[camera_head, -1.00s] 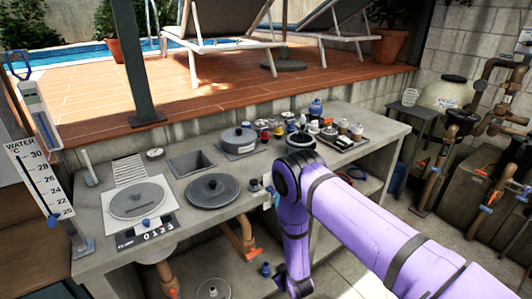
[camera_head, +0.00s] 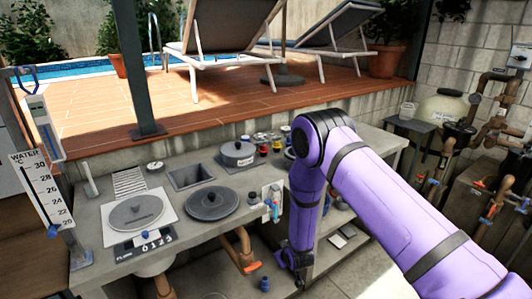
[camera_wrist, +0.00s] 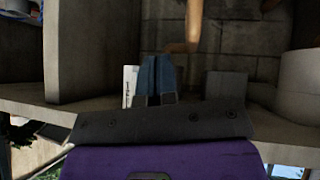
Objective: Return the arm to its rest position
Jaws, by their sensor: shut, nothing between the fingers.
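My purple arm reaches in from the lower right in the head view. Its elbow is bent in front of the counter's right part, and its forearm hangs down in front of the counter's front edge. The hand end is low near the floor there, and its fingers cannot be made out in that view. In the wrist view my gripper (camera_wrist: 157,72) shows two blue-grey fingers side by side, shut with nothing between them. Beyond them are a pipe (camera_wrist: 192,30) and a block wall.
The concrete counter (camera_head: 92,205) carries a scale (camera_head: 140,212), a dark round lid (camera_head: 212,203), a grey pot (camera_head: 238,154) and small bottles, some hidden behind my arm. A water thermometer (camera_head: 42,190) stands left. Pipes and a filter tank (camera_head: 443,109) stand right. A small blue-capped item (camera_head: 265,284) is below the counter.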

